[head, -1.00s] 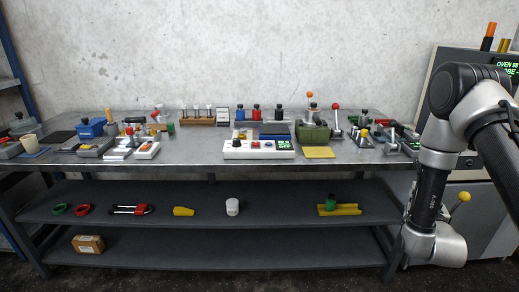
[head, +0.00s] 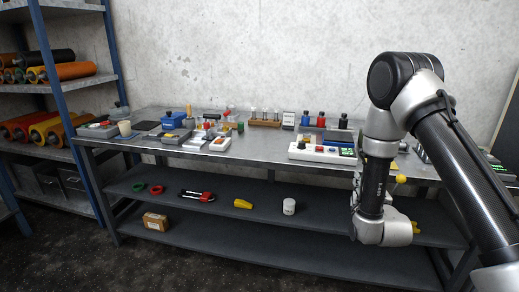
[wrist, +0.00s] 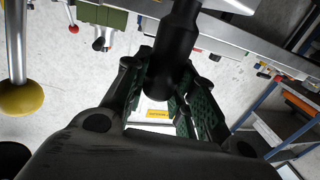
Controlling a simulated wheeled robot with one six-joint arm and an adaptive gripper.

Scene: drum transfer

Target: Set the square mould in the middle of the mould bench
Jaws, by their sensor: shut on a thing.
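My gripper (wrist: 168,95) is shut on a thick black cylindrical handle (wrist: 178,40), which sits between its green-padded fingers in the wrist view. A pale grey edge (wrist: 235,4) shows beyond the handle at the top; I cannot tell whether it belongs to the held thing. A yellow ball (wrist: 20,97) on a steel rod stands close at the left, and it also shows beside my wrist in the head view (head: 401,179). In the head view my wrist hides the fingers. I cannot make out the square mould for certain. A steel bench (head: 262,158) stands ahead.
The bench carries a blue box (head: 174,120), a white control box (head: 318,154) and several small tools. Its lower shelf (head: 265,202) holds a white jar (head: 289,206) and loose parts. A blue rack (head: 62,85) with coloured rollers stands at the left. Floor before the bench is clear.

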